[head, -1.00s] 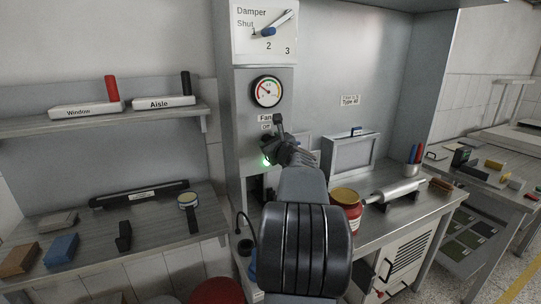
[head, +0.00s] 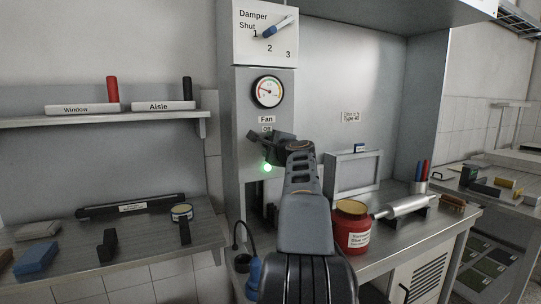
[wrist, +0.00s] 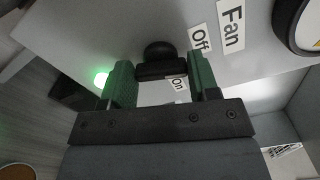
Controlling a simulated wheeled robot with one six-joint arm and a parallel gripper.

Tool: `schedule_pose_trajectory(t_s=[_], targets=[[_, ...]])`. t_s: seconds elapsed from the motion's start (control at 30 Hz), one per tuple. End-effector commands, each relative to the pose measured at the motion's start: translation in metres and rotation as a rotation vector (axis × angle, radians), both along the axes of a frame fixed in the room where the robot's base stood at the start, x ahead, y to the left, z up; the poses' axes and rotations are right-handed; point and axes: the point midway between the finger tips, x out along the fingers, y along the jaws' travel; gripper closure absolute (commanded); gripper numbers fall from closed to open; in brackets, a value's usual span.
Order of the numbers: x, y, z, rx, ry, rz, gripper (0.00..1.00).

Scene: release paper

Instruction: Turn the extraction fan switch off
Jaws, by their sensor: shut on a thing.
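The fan switch (wrist: 161,58) is a black knob with a crossbar on the grey panel, seen in the wrist view. Its crossbar sits between my gripper's two green fingers (wrist: 162,82), which are shut on it. An "Off" label (wrist: 200,39) and an "On" label (wrist: 178,83) lie beside the switch; the crossbar is close to "On".
A shelf (head: 100,119) with labelled blocks is at the left.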

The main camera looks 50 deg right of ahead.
Motion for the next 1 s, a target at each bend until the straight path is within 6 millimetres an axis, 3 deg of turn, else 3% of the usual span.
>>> schedule_pose_trajectory(t_s=[0.4, 1.0], targets=[[0.0004, 0.0003, -0.0037, -0.215, 0.088, 0.001, 0.68], [0.0006, 0.0004, -0.0024, -0.272, 0.113, 0.003, 0.68]])
